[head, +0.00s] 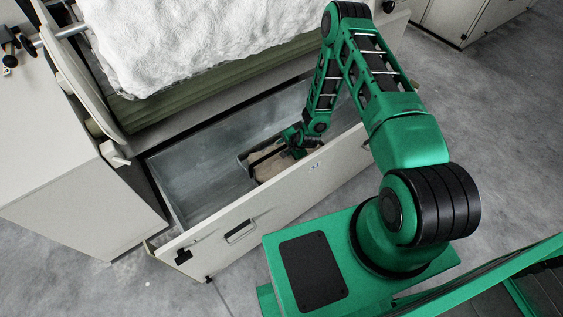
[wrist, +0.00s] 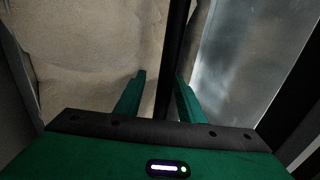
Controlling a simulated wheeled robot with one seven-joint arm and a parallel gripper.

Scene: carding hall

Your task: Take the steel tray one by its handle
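A steel tray (head: 243,161) lies in the open metal-lined drawer, with pale brown material (head: 315,163) in it. A dark bar, which looks like its handle (head: 268,156), shows beside my gripper (head: 291,146), which is low inside the drawer. In the wrist view, the dark handle bar (wrist: 176,60) runs between the two green fingers of my gripper (wrist: 160,75). The fingers are apart, with a clear gap on the left side of the bar. The bar is closer to the right finger. My arm and gripper hide part of the tray.
The drawer (head: 215,240) has a cream front panel, and its left part is empty. Above it stands a machine with a mass of white fibre (head: 190,40) on a green bed. A cream cabinet (head: 80,200) is at left. Grey floor (head: 500,100) is clear at right.

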